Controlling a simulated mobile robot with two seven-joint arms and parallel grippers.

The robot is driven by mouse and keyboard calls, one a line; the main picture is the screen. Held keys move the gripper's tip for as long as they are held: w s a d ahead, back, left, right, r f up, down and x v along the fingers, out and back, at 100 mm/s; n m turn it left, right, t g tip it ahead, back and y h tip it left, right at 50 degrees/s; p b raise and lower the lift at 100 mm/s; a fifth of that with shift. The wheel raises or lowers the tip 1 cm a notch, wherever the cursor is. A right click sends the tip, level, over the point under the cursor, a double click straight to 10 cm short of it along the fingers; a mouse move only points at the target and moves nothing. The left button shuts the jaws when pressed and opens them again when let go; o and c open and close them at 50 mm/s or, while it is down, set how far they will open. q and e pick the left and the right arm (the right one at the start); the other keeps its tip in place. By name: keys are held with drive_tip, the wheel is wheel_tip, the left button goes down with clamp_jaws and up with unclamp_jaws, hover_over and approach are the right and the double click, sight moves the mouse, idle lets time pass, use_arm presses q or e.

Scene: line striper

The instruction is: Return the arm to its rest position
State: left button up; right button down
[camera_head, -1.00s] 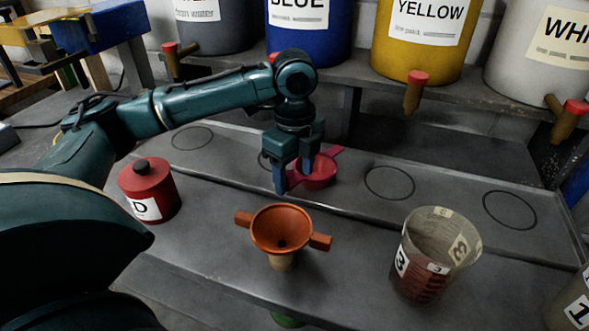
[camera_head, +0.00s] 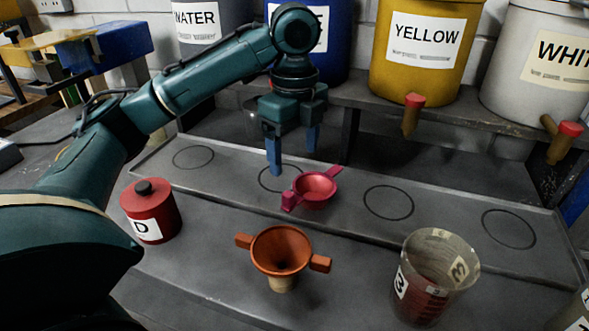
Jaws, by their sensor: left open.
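My left gripper (camera_head: 293,158) hangs in the air above the grey tray, its two blue fingers apart and pointing down, with nothing between them. My left arm (camera_head: 200,80) reaches in from the left and bends down at the wrist. Just below and in front of the gripper, a pink-red funnel (camera_head: 316,187) with side handles sits on the tray (camera_head: 235,172), apart from the fingers. My right gripper is not in view.
An orange funnel (camera_head: 280,250) stands in front. A red canister marked D (camera_head: 152,213) is at left, a beaker with red liquid (camera_head: 432,280) at right. Big drums with taps, including the yellow one (camera_head: 422,45), line the back shelf. Tray circles at right (camera_head: 388,202) are empty.

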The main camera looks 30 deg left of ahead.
use_arm(q)
drive_tip(key=shift+r+p, duration=0.3)
drive_tip(key=shift+r, duration=0.85)
